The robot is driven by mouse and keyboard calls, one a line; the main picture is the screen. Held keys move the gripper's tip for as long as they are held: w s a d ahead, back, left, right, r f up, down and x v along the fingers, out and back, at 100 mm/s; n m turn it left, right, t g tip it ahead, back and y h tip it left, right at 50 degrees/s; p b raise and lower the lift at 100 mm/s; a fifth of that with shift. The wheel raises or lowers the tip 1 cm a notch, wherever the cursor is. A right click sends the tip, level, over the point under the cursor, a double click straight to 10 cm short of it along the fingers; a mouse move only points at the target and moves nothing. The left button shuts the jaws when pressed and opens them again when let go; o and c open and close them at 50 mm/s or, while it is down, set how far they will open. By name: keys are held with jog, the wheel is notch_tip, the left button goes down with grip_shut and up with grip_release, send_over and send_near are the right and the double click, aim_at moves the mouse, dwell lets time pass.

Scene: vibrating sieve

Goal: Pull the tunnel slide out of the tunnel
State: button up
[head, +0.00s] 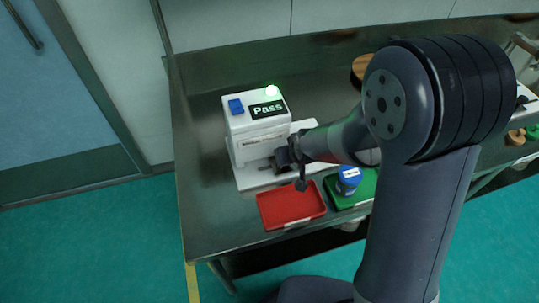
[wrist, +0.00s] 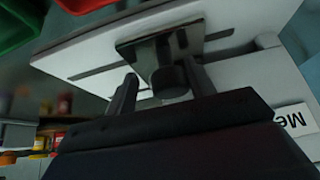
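The tunnel is a white box-shaped machine (head: 255,128) with a "Pass" display, a blue button and a lit green light. It stands on a white base plate on the metal table. My gripper (head: 281,160) is low at its front right side. In the wrist view, a metallic plate with a dark round knob (wrist: 169,82), seemingly the slide's handle, lies between the fingers of my gripper (wrist: 160,82). The fingers are apart, with a visible gap between the left finger and the knob. The rest of the slide is hidden in the head view.
A red tray (head: 291,218) lies in front of the machine near the table edge. Beside it a green tray (head: 364,187) holds a blue-lidded jar (head: 348,178). The table left of the machine is clear. My arm covers much of the right side.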

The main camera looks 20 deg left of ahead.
jog(key=shift+w+d+f+b, duration=0.15)
jog(key=shift+d+b, duration=0.4)
jog(key=shift+b, duration=1.2)
jog(key=shift+w+d+r+b, duration=0.1)
jog(key=shift+w+d+b, duration=0.65)
jog(key=shift+d+b, duration=0.35)
jog(key=shift+w+d+r+b, duration=0.1)
jog(key=shift+w+d+b, duration=0.6)
jog(key=shift+d+b, duration=0.4)
jog(key=shift+w+d+b, duration=0.75)
jog(key=shift+d+b, duration=0.2)
jog(key=shift+d, duration=0.3)
jog(key=shift+o, duration=0.2)
jog(key=o, duration=1)
jog(key=shift+o, duration=0.2)
jog(key=p+v, duration=0.4)
jog(key=v, duration=0.5)
jog(key=shift+f, duration=0.15)
